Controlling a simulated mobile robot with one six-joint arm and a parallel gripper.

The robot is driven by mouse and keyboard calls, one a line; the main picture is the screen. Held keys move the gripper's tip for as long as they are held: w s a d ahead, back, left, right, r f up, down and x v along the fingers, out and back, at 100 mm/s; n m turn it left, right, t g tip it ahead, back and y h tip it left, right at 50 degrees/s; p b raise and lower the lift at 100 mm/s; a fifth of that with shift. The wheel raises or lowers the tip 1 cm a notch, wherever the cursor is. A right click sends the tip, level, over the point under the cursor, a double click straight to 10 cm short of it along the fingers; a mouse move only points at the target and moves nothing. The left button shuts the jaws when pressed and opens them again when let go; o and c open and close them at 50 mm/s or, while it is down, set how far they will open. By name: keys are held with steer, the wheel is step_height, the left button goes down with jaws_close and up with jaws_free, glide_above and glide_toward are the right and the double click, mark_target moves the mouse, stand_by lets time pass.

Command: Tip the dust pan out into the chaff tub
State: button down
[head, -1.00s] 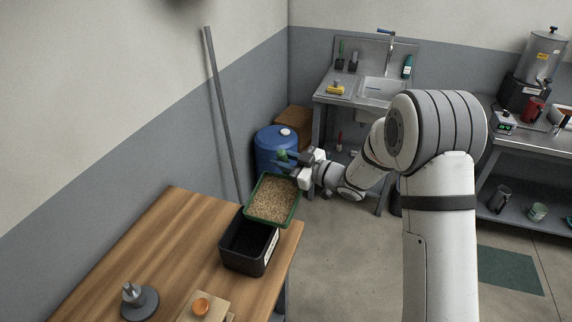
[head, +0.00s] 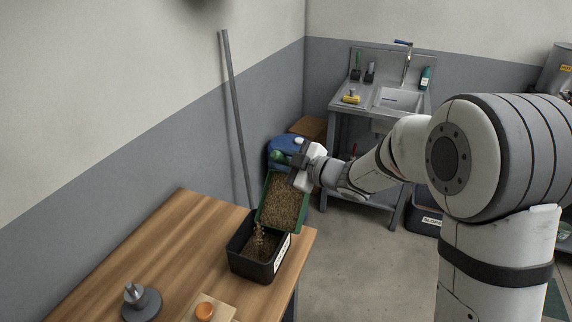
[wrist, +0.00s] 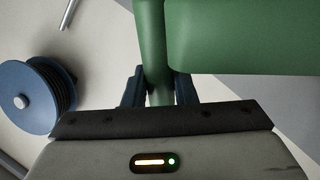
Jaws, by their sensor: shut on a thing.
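The green dust pan (head: 284,201) holds a layer of tan chaff. It is tilted down toward the black chaff tub (head: 266,269), and some chaff is falling from its lower edge into the tub. Chaff shows on the tub's floor. My gripper (head: 300,163) is shut on the pan's handle, above and behind the tub. In the wrist view the green handle (wrist: 154,60) runs between the two dark fingers, with the pan's green underside (wrist: 240,35) to the right.
The tub stands at the right end of a wooden table (head: 165,250). A grey weighted tool (head: 140,301) and a wooden block with an orange knob (head: 205,311) are nearer. A pole (head: 237,120) leans on the wall. A blue drum (head: 280,150) and a sink (head: 398,98) stand behind.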

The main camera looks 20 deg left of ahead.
steer(key=shift+s+a+r+n+h+b, duration=0.15)
steer(key=shift+s+a+r+n+b, duration=0.15)
steer(key=shift+s+n+b, duration=0.15)
steer(key=shift+s+a+r+n+h+b, duration=0.15)
steer(key=shift+s+a+r+n+b, duration=0.15)
steer(key=shift+s, duration=0.25)
steer(key=s+a+f+n+t+b, duration=0.1)
steer(key=s+a+n+b, duration=0.2)
steer(key=b, duration=0.6)
steer(key=s+a+f+n+t+h+b, duration=0.1)
steer(key=s+a+f+n+b, duration=0.1)
steer(key=s+b, duration=0.6)
steer(key=s+a+f+n+t+h+b, duration=0.1)
steer(key=s+a+n+b, duration=0.3)
steer(key=b, duration=0.7)
steer(key=shift+s+a+f+n+t, duration=0.4)
steer(key=shift+s+f+n, duration=0.2)
steer(key=shift+s+n, duration=0.15)
steer(key=shift+b, duration=0.3)
steer(key=shift+r, duration=0.1)
stand_by(1.0)
step_height(320, 180, up, 3)
steer(key=p, duration=0.3)
